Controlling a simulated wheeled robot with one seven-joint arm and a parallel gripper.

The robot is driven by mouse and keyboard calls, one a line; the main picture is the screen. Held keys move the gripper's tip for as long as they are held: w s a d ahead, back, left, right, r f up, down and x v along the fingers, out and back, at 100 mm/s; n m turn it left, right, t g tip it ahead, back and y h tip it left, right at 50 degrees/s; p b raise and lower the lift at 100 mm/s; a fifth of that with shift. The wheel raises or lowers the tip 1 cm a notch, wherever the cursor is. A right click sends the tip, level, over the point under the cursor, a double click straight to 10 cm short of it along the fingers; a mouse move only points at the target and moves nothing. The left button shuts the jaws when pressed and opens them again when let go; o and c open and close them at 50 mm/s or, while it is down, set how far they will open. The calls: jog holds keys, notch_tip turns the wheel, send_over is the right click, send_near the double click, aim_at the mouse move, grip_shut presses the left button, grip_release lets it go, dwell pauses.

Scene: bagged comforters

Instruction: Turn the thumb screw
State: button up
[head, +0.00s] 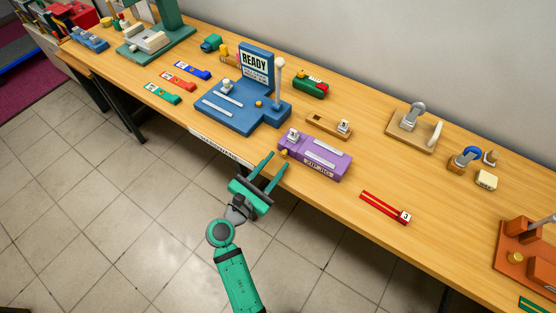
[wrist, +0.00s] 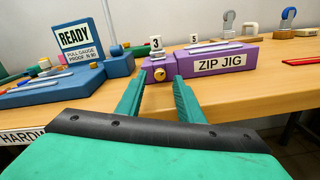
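The purple zip jig (head: 318,160) sits near the front edge of the bench; it also shows in the wrist view (wrist: 215,61), labelled "ZIP JIG". A small brass thumb screw (wrist: 160,75) is on the jig's left end, below a white block marked 3 (wrist: 156,44). In the head view the screw (head: 284,153) is a tiny gold spot. My green gripper (head: 277,160) is open and empty, at the bench's front edge. In the wrist view its fingers point at the screw, one on each side in the picture; contact cannot be told.
A blue fixture (head: 225,118) with a "READY" sign (head: 256,61) stands to the left. A wooden block (head: 322,130) lies behind the jig, and a red strip (head: 382,207) to its right. The front bench surface between jig and strip is clear.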

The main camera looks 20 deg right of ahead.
jog(key=v, duration=0.8)
jog(key=shift+s+a, duration=0.2)
jog(key=shift+a, duration=0.05)
